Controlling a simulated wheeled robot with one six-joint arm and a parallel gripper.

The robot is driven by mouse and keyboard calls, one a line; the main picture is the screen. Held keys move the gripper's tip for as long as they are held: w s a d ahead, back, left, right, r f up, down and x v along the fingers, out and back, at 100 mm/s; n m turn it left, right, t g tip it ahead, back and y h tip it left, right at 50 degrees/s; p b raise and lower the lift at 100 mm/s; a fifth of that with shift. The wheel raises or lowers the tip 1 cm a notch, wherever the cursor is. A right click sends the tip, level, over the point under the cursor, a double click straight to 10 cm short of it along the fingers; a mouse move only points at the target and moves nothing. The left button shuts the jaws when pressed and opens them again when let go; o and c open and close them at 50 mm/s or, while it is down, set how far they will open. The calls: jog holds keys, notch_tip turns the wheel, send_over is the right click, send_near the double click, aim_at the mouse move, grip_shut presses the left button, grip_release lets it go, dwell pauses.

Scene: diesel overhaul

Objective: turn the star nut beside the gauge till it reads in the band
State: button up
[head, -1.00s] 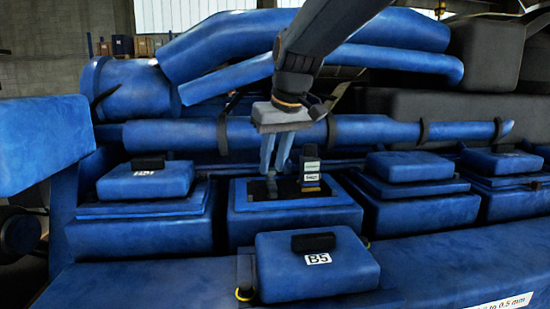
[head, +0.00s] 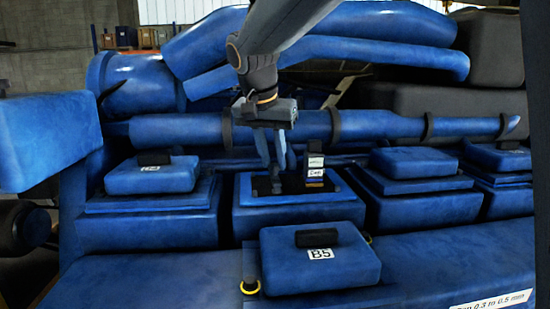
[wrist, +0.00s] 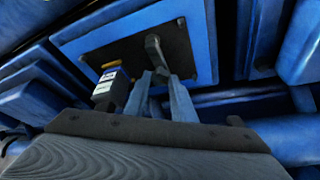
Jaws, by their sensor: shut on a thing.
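My gripper (head: 277,168) reaches down to the dark plate (head: 249,195) on top of the open blue housing. In the wrist view its two pale blue-grey fingers (wrist: 160,77) are closed around the grey star nut (wrist: 154,48). The nut is partly hidden between the fingertips, and it is small and dark in the head view. The gauge (head: 315,172) is a small black block with white labels, standing just right of the fingers.
A loose blue cover marked B5 (head: 320,262) lies in front of the open housing. Covered blue housings stand to the left (head: 152,177) and right (head: 412,163). A long blue pipe (head: 375,125) runs close behind my gripper. A gap label (head: 492,302) is at lower right.

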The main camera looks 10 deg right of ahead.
jog(key=shift+a+m, duration=0.1)
jog(key=shift+m, duration=0.5)
jog(key=shift+h, duration=0.3)
jog(key=o, duration=1.1)
jog(key=shift+c, duration=0.2)
jog(key=b+v, duration=0.2)
jog(key=v, duration=0.5)
jog(key=shift+r, duration=0.4)
